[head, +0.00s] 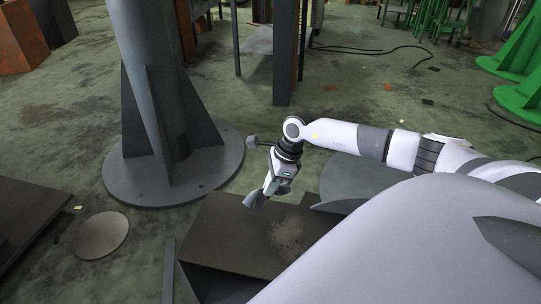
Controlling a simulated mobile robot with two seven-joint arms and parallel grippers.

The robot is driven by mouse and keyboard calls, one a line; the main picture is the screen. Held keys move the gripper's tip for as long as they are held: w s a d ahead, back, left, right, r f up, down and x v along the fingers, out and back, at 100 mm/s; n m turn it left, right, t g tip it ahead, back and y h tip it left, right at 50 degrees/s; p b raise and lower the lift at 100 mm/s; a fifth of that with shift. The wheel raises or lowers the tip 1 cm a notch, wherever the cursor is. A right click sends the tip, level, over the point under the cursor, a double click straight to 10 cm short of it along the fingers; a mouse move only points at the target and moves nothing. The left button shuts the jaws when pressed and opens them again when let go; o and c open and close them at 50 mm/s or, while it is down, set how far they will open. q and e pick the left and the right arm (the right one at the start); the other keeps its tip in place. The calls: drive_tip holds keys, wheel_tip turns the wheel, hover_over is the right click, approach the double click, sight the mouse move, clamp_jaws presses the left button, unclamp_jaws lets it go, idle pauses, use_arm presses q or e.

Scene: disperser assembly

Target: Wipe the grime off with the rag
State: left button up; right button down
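My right gripper (266,193) reaches in from the right and points down over a dark brown box-like surface (232,232). It is shut on a small grey-blue rag (254,201), which hangs from the fingertips above the back part of that surface. I cannot tell whether the rag touches the surface. A pale, mottled patch of grime (287,233) lies on the surface, to the right of and nearer than the rag. My own white body hides the near right part of the surface. My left gripper is not in view.
A grey column on a round base (170,175) stands behind and left of the box. A grey curved piece (350,180) lies behind it at right. A flat disc (101,235) and a dark plate (30,220) lie at left. Green stands (520,60) are at far right.

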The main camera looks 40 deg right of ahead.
drive_tip(key=b, duration=0.4)
hover_over(267, 216)
drive_tip(key=f, duration=0.4)
drive_tip(key=d+f, duration=0.1)
drive_tip(key=f, duration=0.1)
drive_tip(key=shift+s+f, duration=0.3)
drive_tip(key=shift+f, duration=0.1)
drive_tip(key=shift+f+b, duration=0.3)
drive_tip(key=shift+b, duration=0.15)
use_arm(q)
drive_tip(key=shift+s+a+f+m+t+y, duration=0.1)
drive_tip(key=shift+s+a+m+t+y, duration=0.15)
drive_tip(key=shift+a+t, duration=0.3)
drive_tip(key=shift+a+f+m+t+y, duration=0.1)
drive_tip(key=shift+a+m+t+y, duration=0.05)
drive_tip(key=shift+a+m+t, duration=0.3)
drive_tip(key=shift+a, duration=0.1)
use_arm(e)
drive_tip(key=shift+c, duration=1.4)
unclamp_jaws()
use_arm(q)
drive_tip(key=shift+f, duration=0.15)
use_arm(e)
drive_tip(key=shift+f, duration=0.15)
drive_tip(key=shift+f+b, duration=0.7)
drive_tip(key=shift+f, duration=0.15)
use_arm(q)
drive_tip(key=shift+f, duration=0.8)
use_arm(e)
clamp_jaws()
